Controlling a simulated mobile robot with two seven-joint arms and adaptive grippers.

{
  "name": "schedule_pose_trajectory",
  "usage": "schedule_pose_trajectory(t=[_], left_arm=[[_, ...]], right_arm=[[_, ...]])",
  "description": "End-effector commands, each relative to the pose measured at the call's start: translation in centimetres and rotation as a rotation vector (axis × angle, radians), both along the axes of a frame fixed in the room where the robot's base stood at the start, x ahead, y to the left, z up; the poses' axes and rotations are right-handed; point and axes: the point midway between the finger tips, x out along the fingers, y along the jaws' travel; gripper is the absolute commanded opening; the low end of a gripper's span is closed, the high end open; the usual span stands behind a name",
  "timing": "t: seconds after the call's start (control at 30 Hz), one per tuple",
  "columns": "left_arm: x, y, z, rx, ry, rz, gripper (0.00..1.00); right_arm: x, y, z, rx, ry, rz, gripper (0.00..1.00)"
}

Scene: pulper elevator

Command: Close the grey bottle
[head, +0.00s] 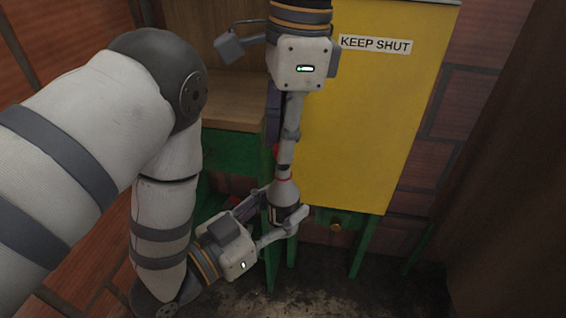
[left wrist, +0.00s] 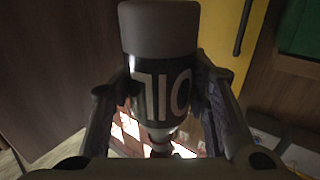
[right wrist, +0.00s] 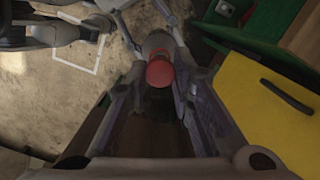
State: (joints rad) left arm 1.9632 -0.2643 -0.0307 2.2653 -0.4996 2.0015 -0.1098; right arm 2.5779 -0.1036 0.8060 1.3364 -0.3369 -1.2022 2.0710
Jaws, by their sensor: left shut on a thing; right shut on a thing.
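The grey bottle (head: 286,193) stands about upright below my right gripper, with a dark band around it. In the left wrist view the bottle (left wrist: 160,35) shows white letters on a black label. My left gripper (head: 282,217) is shut around its lower body. My right gripper (head: 284,167) points down from above and is shut on a red cap (right wrist: 160,74). In the right wrist view the cap lies in line with the bottle (right wrist: 158,43), at its neck end. The fingers hide whether the cap is fully seated on the neck.
A yellow cabinet door (head: 375,120) marked KEEP SHUT stands close right of my right gripper. A wooden shelf (head: 228,98) on a green frame (head: 225,147) is behind to the left. A brick wall (head: 480,110) and dark floor (head: 330,285) surround them.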

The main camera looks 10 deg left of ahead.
Motion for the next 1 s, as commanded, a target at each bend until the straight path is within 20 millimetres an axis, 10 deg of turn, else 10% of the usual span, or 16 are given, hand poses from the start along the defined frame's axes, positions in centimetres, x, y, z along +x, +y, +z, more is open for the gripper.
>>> schedule_pose_trajectory(t=[1.0], left_arm=[[0.0,0.0,0.0,-0.001,-0.002,0.0,0.0]], right_arm=[[0.0,0.0,-1.8,0.0,0.0,0.0,0.13]])
